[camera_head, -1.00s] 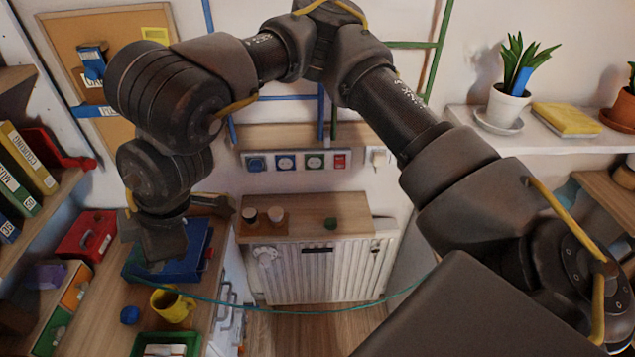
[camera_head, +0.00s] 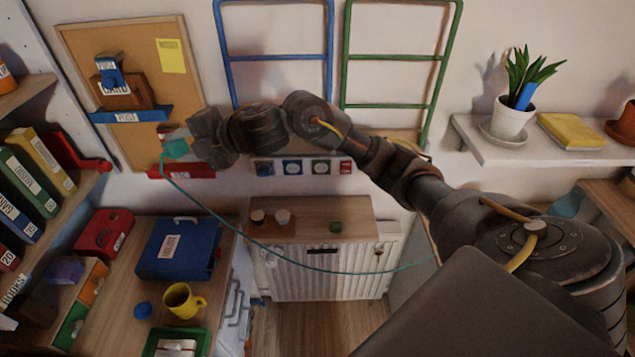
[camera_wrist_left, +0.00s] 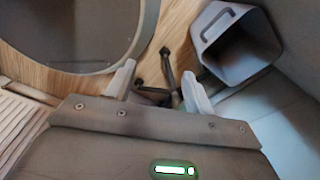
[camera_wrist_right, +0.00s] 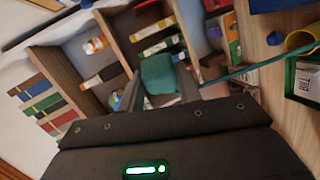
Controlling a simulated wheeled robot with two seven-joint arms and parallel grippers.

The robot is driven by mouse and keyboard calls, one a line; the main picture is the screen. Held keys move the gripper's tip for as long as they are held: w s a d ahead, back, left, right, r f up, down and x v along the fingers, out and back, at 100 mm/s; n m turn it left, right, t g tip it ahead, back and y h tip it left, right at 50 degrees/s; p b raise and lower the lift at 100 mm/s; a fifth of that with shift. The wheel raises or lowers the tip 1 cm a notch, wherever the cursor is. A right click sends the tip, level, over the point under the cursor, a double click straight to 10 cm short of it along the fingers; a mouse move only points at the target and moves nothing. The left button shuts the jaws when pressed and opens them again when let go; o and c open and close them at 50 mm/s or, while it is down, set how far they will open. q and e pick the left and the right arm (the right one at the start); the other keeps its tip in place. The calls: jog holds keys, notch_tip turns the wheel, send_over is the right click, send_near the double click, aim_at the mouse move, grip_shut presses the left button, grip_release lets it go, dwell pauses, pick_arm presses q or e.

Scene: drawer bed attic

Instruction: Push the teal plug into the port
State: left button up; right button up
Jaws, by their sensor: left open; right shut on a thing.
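The teal plug (camera_head: 176,149) is held in my right gripper (camera_head: 176,142), up at the left, in front of the cork board's lower right corner. In the right wrist view the plug (camera_wrist_right: 158,74) sits between the two fingertips. A thin teal cable (camera_head: 300,268) hangs from it in a long sag to the right. A wall panel (camera_head: 305,167) carries several coloured round sockets and a red one; my right arm passes just above it. I cannot tell which is the port. My left gripper (camera_wrist_left: 158,88) is open and empty, low above the floor.
A radiator (camera_head: 325,275) with a wooden top (camera_head: 350,210) stands below the panel. A blue box (camera_head: 180,250), a yellow mug (camera_head: 182,301) and a green tray (camera_head: 160,345) are on the left counter. Blue and green rails (camera_head: 345,65) hang on the wall. A grey bin (camera_wrist_left: 235,45) is near my left gripper.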

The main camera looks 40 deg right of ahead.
jog(key=s+d+f+m+t+h, duration=0.2)
jog(key=d+f+m+h, duration=0.1)
jog(key=d+f, duration=0.5)
jog(key=s+d+f+m+t+h+p, duration=0.1)
jog(key=s+d+f+m+t+h, duration=0.1)
jog(key=d+f+h, duration=0.4)
jog(key=s+d+f+m+t+h+p, duration=0.1)
jog(key=s+d+f+m+h, duration=0.3)
jog(key=d+f, duration=0.7)
jog(key=d+t+h, duration=0.1)
jog(key=d, duration=0.4)
jog(key=shift+s+d+f+m+t, duration=0.15)
jog(key=shift+s+f+m+t, duration=0.15)
jog(key=shift+f, duration=0.1)
jog(key=shift+w+d, duration=0.1)
jog(key=shift+w, duration=0.1)
jog(key=shift+w+d+b, duration=0.7)
jog(key=shift+w+d, duration=0.1)
jog(key=shift+w, duration=0.3)
jog(key=shift+w+d+b, duration=0.7)
jog(key=shift+w+d, duration=0.1)
jog(key=shift+w, duration=0.25)
